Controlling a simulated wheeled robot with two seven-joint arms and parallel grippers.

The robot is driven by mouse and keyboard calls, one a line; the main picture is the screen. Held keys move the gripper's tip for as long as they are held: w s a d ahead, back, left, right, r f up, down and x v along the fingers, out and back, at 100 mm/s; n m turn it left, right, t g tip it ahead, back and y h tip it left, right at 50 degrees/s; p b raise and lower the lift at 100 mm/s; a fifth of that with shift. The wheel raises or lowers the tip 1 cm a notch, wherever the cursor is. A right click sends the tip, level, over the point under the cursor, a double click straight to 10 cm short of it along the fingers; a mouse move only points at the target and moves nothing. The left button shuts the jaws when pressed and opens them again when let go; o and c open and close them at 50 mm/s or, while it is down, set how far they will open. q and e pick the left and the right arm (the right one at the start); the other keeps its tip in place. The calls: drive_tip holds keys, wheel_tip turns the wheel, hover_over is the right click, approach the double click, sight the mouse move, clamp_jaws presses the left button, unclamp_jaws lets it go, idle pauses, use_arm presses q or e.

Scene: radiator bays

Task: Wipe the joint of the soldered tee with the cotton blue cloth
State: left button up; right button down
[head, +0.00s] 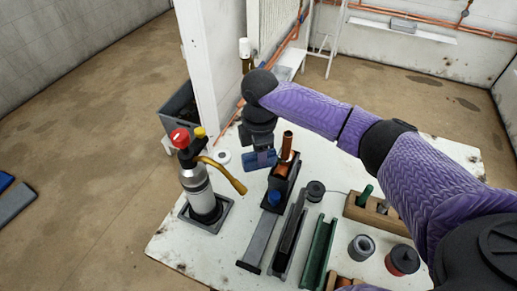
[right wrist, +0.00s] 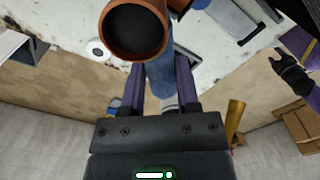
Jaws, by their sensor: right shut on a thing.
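The soldered tee (head: 287,147) is a copper fitting standing upright in a dark holder (head: 292,172) on the white table. Its round open end (right wrist: 135,28) shows large at the top of the right wrist view. My right gripper (head: 260,158) is just left of the tee in the head view, shut on the blue cloth (head: 252,163). The cloth also shows between the fingers in the right wrist view (right wrist: 162,75), close beside the copper. I cannot tell if cloth and copper touch. A dark gripper-like shape, apparently my left gripper (right wrist: 290,75), is at the right wrist view's edge.
A torch with a red knob (head: 200,185) and brass nozzle stands left of the tee. A white roll (head: 222,157), a green channel (head: 318,252), a wooden block (head: 375,215) and small tins crowd the table. A white wall panel (head: 212,70) rises behind.

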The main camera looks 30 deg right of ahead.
drive_tip(key=shift+s+d+p, duration=0.1)
drive_tip(key=shift+d+p, duration=0.25)
drive_tip(key=shift+d, duration=0.3)
idle(0.4)
drive_tip(key=shift+s+r+p, duration=0.1)
drive_tip(key=shift+s+p, duration=0.1)
drive_tip(key=shift+p, duration=0.3)
drive_tip(key=shift+s+p, duration=0.15)
drive_tip(key=shift+p, duration=0.2)
drive_tip(key=shift+p, duration=0.4)
idle(0.6)
drive_tip(key=shift+w+d+b, duration=0.1)
drive_tip(key=shift+w+b, duration=0.3)
drive_tip(key=shift+w, duration=0.25)
